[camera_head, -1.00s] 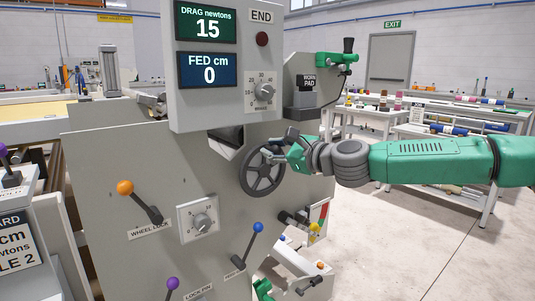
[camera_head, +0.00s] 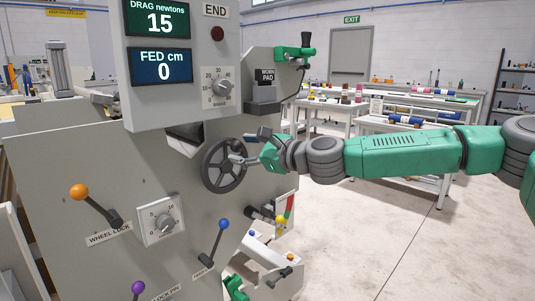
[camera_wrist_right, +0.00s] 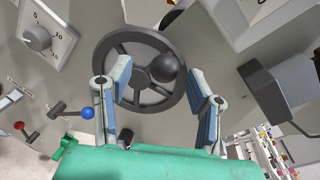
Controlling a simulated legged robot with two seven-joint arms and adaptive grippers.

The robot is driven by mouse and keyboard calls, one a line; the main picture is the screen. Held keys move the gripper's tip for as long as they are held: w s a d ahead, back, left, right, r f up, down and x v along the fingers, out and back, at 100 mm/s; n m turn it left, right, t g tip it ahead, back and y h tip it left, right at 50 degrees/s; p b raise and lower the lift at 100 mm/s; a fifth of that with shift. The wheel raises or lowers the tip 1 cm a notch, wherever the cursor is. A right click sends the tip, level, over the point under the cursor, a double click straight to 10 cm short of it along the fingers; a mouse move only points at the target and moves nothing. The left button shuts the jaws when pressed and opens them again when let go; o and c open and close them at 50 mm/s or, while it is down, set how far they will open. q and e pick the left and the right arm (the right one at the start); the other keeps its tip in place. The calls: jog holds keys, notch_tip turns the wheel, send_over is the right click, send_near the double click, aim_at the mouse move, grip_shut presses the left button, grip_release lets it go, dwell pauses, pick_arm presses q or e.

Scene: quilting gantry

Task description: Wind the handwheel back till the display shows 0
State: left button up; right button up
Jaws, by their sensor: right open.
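The dark grey handwheel (camera_head: 224,165) is on the machine's side panel, left of my right gripper. My right gripper (camera_head: 243,150) is at the wheel's right rim. In the right wrist view, the handwheel (camera_wrist_right: 112,50) has a round black knob (camera_wrist_right: 167,69), and the open fingers of the right gripper (camera_wrist_right: 163,85) stand either side of that knob, apart from it. The lower display (camera_head: 160,67) reads FED cm 0, and the upper display (camera_head: 157,19) reads DRAG newtons 15. My left gripper is not in view.
Close to the wheel are the orange wheel lock lever (camera_head: 80,191), a dial (camera_head: 160,221), the blue lever (camera_head: 223,225) and a purple knob (camera_head: 138,286). A worn pad box (camera_head: 265,92) sits above right. Benches with spools (camera_head: 400,120) stand behind; the floor at right is clear.

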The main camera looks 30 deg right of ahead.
jog(key=s+d, duration=0.6)
jog(key=s, duration=0.1)
jog(key=s+a+f+n+g+p, duration=0.1)
jog(key=s+a+f+n+g, duration=0.25)
jog(key=a+f, duration=0.35)
jog(key=s+a+f+n+g+p, duration=0.1)
jog(key=s+a+f+n+g, duration=0.25)
jog(key=f, duration=0.65)
jog(key=s+a+f+n+g+h+p, duration=0.1)
jog(key=s+a+f+n+g, duration=0.15)
jog(key=s+f, duration=0.4)
jog(key=s+a+f+n+g+h+p, duration=0.1)
jog(key=s+f+n, duration=0.2)
jog(key=s+f, duration=0.35)
pick_arm(q)
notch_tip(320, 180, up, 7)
jog(key=p, duration=0.3)
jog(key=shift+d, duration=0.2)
pick_arm(e)
jog(key=s+d+f+n+g+h, duration=0.2)
jog(key=s+d+n, duration=0.4)
jog(key=s, duration=0.3)
jog(key=s+d+f+n+g+h, duration=0.2)
jog(key=s+d+f+n+h, duration=0.2)
jog(key=s, duration=0.5)
notch_tip(320, 180, down, 2)
jog(key=shift+s+d+f+n, duration=0.2)
jog(key=shift+d+n, duration=0.65)
jog(key=shift+d, duration=0.3)
